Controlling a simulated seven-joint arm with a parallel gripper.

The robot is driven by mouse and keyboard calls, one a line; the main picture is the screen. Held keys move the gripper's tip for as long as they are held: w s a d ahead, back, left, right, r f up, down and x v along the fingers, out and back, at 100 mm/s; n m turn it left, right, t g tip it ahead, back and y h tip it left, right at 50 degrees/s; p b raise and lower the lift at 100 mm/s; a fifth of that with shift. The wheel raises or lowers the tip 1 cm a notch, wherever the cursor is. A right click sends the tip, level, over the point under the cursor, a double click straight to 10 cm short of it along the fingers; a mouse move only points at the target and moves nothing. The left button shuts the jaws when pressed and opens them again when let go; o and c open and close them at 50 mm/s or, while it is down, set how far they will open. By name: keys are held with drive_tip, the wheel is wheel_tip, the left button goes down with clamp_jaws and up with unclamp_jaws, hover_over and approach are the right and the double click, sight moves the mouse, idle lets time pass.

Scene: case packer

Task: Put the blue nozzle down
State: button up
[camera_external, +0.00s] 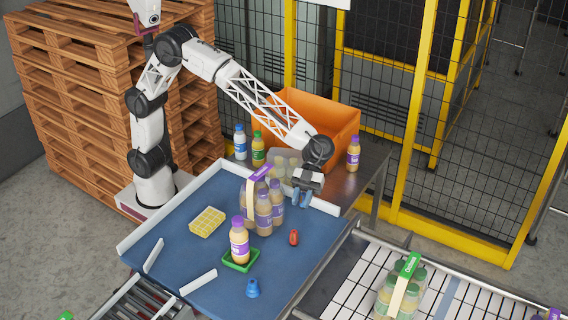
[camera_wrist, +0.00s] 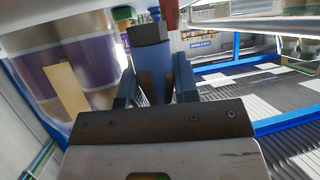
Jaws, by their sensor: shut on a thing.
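My gripper (camera_external: 301,199) hangs over the far right part of the blue table, just right of a pack of bottles. In the wrist view my gripper (camera_wrist: 156,78) is shut on a blue piece (camera_wrist: 153,62) with a darker block-like end, taken to be the blue nozzle. It appears to be above the table; its lower end is not clearly visible. Another blue, cone-shaped piece (camera_external: 252,288) stands on the table near its front edge.
The purple-capped bottle pack (camera_external: 263,212) stands close left of my gripper. A red piece (camera_external: 293,237), yellow tray (camera_external: 207,222) and bottle in a green holder (camera_external: 240,243) are on the blue table (camera_external: 180,250). An orange bin (camera_external: 335,115) is behind; a conveyor (camera_external: 345,295) lies right.

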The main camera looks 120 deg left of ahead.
drive_tip(key=shift+f, duration=2)
drive_tip(key=shift+f, duration=0.15)
drive_tip(key=o, duration=0.9)
drive_tip(key=shift+o, duration=0.2)
drive_tip(key=shift+v, duration=3.95)
drive_tip(key=shift+d, duration=0.1)
